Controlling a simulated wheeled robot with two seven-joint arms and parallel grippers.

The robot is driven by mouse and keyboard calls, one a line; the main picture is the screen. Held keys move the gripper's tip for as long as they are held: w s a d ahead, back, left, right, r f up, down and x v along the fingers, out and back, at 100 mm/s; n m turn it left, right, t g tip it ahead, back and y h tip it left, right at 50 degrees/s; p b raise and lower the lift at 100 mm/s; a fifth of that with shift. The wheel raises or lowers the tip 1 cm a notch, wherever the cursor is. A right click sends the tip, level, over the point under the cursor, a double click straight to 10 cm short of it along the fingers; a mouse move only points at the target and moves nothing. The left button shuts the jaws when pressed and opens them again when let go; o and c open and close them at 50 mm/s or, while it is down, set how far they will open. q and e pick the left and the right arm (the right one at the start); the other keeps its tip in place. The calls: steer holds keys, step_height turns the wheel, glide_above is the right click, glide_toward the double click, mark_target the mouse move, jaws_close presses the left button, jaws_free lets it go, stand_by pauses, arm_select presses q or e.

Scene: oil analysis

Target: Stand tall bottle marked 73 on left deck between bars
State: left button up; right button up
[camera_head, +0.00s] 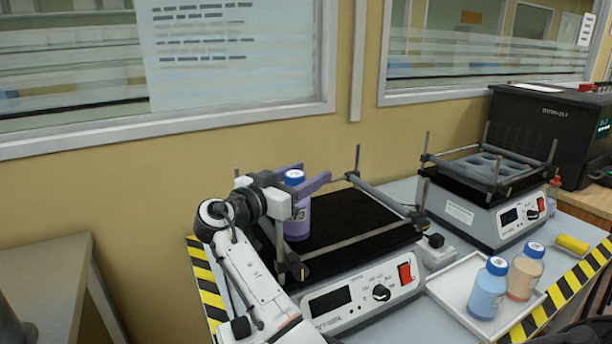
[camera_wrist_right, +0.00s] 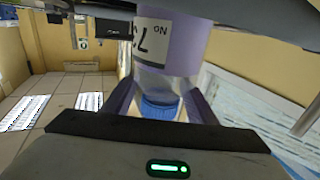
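The bottle marked 73 (camera_head: 297,221) holds purple liquid and has a blue cap. It stands upright over the left black deck (camera_head: 350,215), near its left end, between the bars. Its base seems to be on the deck, but contact is hard to tell. My right gripper (camera_head: 312,182) comes in from the left with purple fingers on both sides of the bottle, just below the cap, and looks shut on it. In the right wrist view the bottle (camera_wrist_right: 178,45) shows upside down between the fingers, its label partly cut off. My left gripper is not in view.
A front bar (camera_head: 365,240) and upright posts border the left deck. A second shaker (camera_head: 500,225) stands at the right. A white tray (camera_head: 455,290) holds a light-blue bottle (camera_head: 487,290) and a peach bottle (camera_head: 523,273). The deck right of bottle 73 is clear.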

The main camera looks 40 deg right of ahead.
mark_target(288, 183)
steer(key=shift+a+r, duration=0.15)
steer(key=shift+a, duration=0.05)
steer(key=a, duration=0.3)
steer(key=a+b, duration=0.1)
steer(key=a, duration=0.3)
steer(key=s+a, duration=0.1)
steer(key=a, duration=0.2)
steer(key=shift+a+b, duration=0.35)
steer(key=shift+a, duration=0.05)
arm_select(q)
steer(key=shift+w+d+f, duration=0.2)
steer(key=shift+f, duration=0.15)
arm_select(e)
steer(key=shift+a, duration=0.45)
